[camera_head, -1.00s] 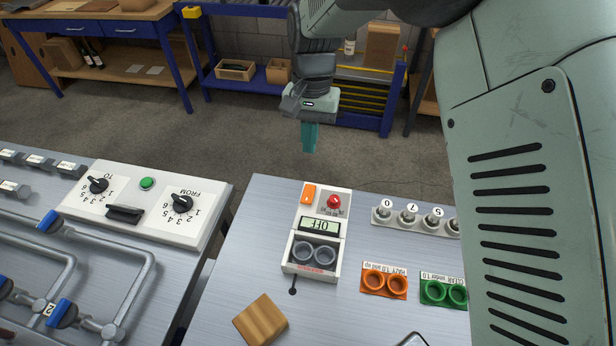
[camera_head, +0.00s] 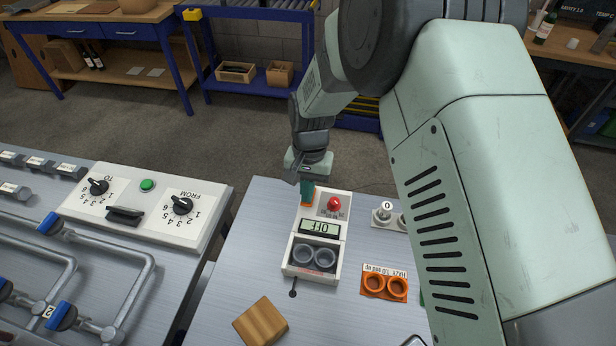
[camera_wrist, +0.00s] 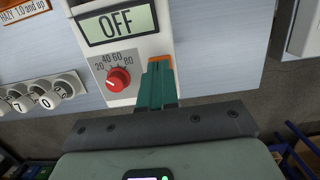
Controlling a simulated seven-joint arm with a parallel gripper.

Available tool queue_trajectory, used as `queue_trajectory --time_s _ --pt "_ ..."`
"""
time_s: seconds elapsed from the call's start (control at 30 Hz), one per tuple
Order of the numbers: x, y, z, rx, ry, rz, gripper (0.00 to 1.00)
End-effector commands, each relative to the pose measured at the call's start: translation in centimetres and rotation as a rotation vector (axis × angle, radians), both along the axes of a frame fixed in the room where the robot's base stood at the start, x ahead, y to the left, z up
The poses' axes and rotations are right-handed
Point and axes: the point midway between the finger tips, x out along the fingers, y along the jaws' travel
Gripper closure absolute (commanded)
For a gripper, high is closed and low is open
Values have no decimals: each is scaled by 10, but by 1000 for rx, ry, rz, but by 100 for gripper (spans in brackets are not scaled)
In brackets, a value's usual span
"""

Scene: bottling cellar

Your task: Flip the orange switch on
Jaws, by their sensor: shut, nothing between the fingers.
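The orange switch (camera_head: 308,204) sits at the far left corner of a white device (camera_head: 289,248) on the metal bench. My gripper (camera_head: 307,199) is shut and empty, pointing down over the switch and hiding most of it. In the wrist view the green fingertips (camera_wrist: 157,70) overlap the switch, and only an orange edge (camera_wrist: 160,58) shows past them. I cannot tell whether they touch it. The device's display (camera_head: 319,227) reads OFF, and it also shows in the wrist view (camera_wrist: 117,22). A red knob (camera_head: 334,204) is just right of the fingers.
Two grey cup holders (camera_head: 314,256) are at the device's front. A wooden block (camera_head: 261,322) lies in front. An orange double holder (camera_head: 384,285) and numbered vials (camera_head: 382,214) are to the right. A panel with dials (camera_head: 150,205) is at the left. My arm covers the right side.

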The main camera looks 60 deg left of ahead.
Motion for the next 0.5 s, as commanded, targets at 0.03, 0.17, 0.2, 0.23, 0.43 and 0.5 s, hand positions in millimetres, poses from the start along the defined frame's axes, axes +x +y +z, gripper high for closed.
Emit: queue_trajectory --time_s 0.03,0.17,0.2,0.23,0.43,0.5 --pt "0 0 -2 -1 -1 0 100" --pt "0 -1 -4 -1 -1 0 100" --pt "0 -1 -4 -1 -1 0 100" --pt "0 -1 -4 0 0 0 100" --pt "-1 -1 -6 -1 0 0 100" --pt "-3 -4 -11 -3 2 1 100"
